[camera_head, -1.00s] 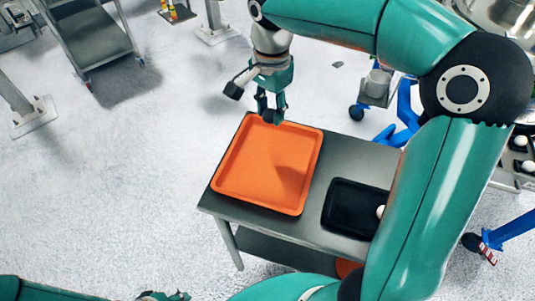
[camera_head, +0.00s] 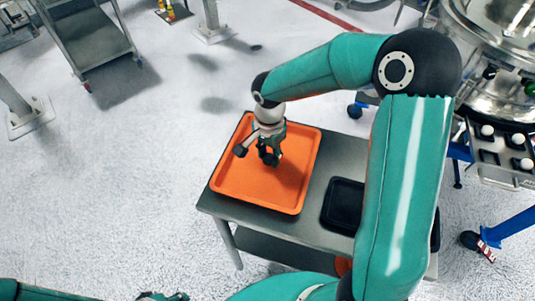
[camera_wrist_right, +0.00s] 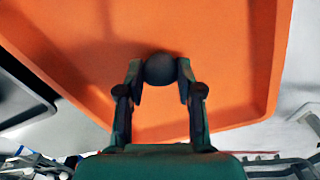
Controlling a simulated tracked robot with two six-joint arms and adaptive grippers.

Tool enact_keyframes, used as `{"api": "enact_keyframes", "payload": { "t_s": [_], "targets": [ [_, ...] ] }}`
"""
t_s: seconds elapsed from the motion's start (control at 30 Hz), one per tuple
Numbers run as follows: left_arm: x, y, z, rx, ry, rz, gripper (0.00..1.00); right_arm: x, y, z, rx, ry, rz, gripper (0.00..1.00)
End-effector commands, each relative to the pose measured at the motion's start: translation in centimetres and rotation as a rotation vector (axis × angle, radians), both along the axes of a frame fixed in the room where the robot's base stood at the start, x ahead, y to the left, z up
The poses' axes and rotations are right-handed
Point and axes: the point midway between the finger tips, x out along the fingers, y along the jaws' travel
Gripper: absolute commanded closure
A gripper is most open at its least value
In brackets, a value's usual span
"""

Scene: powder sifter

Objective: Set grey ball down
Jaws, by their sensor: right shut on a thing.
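The dark grey ball (camera_wrist_right: 160,69) shows in the right wrist view between the two fingertips of my right gripper (camera_wrist_right: 159,80). The gripper is shut on it. In the head view my right gripper (camera_head: 269,157) points down over the far part of the orange tray (camera_head: 240,188), and the ball is hard to make out there. The tray floor fills the background behind the ball in the wrist view. I cannot tell whether the ball touches the tray. My left gripper is not clearly seen.
The orange tray lies on a grey metal table (camera_head: 311,226). A black tray (camera_head: 341,207) sits to its right, partly behind my right arm. A rack with white balls (camera_head: 487,131) stands at the far right. The orange tray's near part is clear.

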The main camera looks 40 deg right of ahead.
Motion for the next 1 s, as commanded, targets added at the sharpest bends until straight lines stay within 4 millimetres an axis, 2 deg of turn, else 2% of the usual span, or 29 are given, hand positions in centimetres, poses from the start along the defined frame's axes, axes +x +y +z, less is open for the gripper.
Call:
{"api": "enact_keyframes", "payload": {
  "t_s": [0.37, 0.4, 0.53, 0.83, 1.0],
  "targets": [
    [0.0, 0.0, -0.4, 0.0, 0.0, 0.0, 0.6, 0.0, 0.0, -0.5, 0.0, -0.001, 0.0, 0.88],
    [0.0, 0.0, -0.3, 0.0, 0.0, 0.0, 0.6, 0.0, 0.0, -0.4, 0.0, -0.001, 0.0, 0.59],
    [0.0, 0.0, -0.2, 0.0, 0.0, 0.0, 0.6, 0.0, 0.0, -0.3, 0.0, -0.001, 0.0, 0.39],
    [0.0, 0.0, -0.1, 0.0, 0.0, 0.0, 0.6, 0.0, 0.0, -0.3, 0.0, -0.001, 0.0, 0.39],
    [0.0, 0.0, -0.1, 0.0, 0.0, 0.0, 0.6, 0.1, 0.0, 0.7, -0.001, -0.005, 0.0, 0.39]
  ]
}}
